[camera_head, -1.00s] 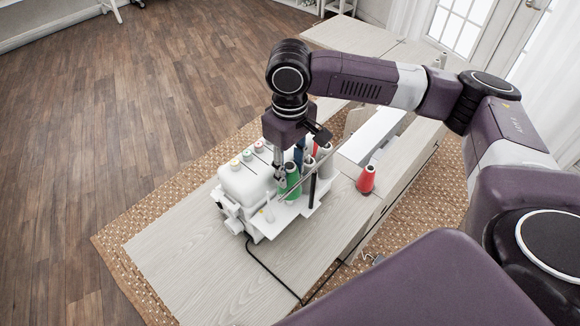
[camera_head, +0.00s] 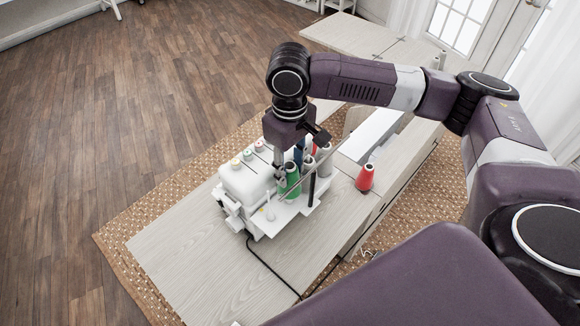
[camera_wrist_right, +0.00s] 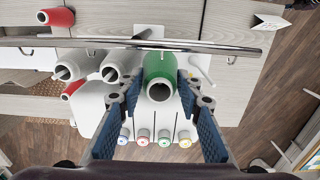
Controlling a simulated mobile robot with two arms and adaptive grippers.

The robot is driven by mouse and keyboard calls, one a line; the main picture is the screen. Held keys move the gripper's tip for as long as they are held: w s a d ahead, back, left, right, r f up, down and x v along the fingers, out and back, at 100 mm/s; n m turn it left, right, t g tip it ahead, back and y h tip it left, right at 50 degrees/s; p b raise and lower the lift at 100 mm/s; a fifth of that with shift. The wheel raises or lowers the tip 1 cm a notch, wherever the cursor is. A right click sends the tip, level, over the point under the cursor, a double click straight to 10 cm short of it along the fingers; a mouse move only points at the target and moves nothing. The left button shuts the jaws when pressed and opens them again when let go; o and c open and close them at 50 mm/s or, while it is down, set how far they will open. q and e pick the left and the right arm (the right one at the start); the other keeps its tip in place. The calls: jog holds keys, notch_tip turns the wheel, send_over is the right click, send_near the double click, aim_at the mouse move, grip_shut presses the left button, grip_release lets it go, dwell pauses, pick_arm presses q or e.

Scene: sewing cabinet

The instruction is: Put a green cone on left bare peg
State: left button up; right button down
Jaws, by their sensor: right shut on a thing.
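In the right wrist view the green cone (camera_wrist_right: 160,70) sits between the two blue fingers of the right gripper (camera_wrist_right: 160,92). A bare white peg (camera_head: 269,211) stands on the machine's stand, left of the cone and apart from it. A bare peg (camera_wrist_right: 201,68) also shows right of the cone in the wrist view. Whether the cone's base touches the stand is unclear. My left gripper is out of view.
A separate red cone (camera_head: 365,178) stands on the table (camera_head: 200,255). The table's front is clear.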

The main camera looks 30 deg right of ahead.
jog(key=shift+f, duration=0.4)
jog(key=shift+f, duration=1.65)
jog(key=c, duration=1.3)
grip_release()
notch_tip(320, 180, up, 12)
jog(key=shift+f, duration=0.1)
notch_tip(320, 180, up, 9)
jog(key=p, duration=0.5)
